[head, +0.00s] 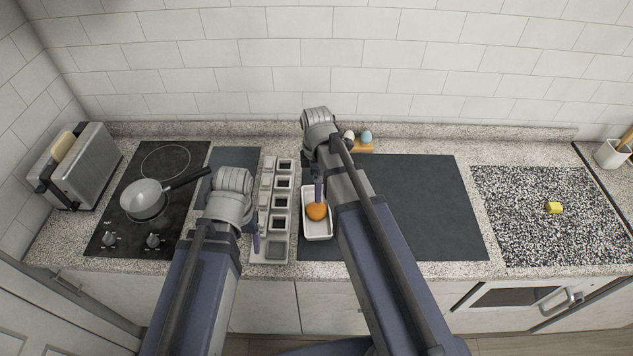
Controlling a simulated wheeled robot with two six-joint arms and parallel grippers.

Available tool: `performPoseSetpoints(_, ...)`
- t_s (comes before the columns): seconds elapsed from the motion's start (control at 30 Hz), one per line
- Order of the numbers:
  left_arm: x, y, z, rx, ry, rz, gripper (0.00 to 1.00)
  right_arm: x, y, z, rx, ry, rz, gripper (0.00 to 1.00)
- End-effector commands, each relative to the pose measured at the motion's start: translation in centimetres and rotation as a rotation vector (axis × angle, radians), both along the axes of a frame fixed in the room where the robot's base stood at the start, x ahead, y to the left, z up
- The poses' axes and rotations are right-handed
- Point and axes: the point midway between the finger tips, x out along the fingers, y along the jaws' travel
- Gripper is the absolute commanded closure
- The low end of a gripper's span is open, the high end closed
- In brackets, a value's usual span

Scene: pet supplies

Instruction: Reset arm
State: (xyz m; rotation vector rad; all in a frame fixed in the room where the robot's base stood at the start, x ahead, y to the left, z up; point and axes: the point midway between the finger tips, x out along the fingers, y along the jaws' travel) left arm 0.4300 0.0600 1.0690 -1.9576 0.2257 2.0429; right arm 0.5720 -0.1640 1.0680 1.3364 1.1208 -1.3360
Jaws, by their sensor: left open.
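My left arm comes in from the lower left, and its open gripper (255,242) points down beside the left edge of the row of small compartments. Nothing shows between its fingers. My right arm reaches up over the dark mat, and its gripper (318,192) points down above an orange round thing (317,211) in a white tray (318,234). The right fingertips are small and partly hidden by the arm, so I cannot tell whether they are apart or touch the orange thing.
A toaster (84,170) and a cooktop (107,214) with a pan (146,199) are on the left. A compartment holder (262,222) and a dark mat (430,205) fill the middle. Egg-like things (366,136) stand behind.

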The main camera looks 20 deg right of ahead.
Motion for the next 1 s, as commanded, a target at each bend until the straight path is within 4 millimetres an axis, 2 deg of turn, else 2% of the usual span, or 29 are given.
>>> performPoseSetpoints(0.37,0.0,0.0,-1.1,0.0,0.0,-0.002,0.27,0.0,0.0,-1.1,0.0,0.0,0.0,0.0)
performPoseSetpoints(0.57,0.0,0.0,-3.1,0.001,0.0,-0.006,0.27,0.0,0.0,-3.1,0.0,0.0,0.0,0.0)
performPoseSetpoints(1.0,0.0,0.0,-8.8,0.001,0.0,-0.005,0.27,0.0,0.0,-8.8,0.0,0.0,0.0,0.0)
